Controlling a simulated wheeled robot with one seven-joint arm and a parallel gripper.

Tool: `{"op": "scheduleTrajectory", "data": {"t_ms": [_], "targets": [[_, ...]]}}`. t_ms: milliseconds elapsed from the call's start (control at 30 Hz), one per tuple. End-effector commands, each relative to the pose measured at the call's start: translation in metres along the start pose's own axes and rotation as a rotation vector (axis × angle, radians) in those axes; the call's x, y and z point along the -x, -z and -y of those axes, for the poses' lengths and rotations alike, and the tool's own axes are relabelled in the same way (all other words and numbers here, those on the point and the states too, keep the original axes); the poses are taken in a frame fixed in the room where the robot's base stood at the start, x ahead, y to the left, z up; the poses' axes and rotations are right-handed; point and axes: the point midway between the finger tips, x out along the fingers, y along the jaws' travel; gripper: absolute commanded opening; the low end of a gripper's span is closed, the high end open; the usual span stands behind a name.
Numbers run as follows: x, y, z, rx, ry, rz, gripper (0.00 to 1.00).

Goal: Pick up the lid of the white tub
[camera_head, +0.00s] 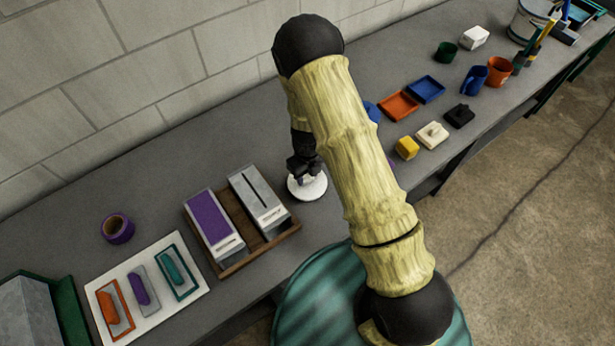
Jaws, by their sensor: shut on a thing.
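A small round white thing (311,191), which looks like the white tub's lid, shows on the grey bench just right of the wooden tray. My gripper (305,177) comes down over its middle from above, with dark fingers close together, shut on the lid's top. The fingers and wrist hide the grip itself and part of the lid's far side. I cannot tell from this view whether the lid rests on the tub or is raised from it; the tub's wall is hardly visible.
Close on the left stands a wooden tray (231,271) with a purple-topped box (213,220) and a slotted grey box (259,198). Further left are a purple ring (117,228) and a white board (196,287) with coloured handles. Cups, trays and blocks stand to the right, partly behind my arm.

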Motion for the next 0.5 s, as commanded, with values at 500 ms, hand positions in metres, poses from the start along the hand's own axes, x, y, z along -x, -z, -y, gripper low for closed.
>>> {"op": "scheduleTrajectory", "data": {"t_ms": [500], "targets": [[0.082, -0.001, 0.0, 0.002, 0.001, 0.003, 0.17]]}}
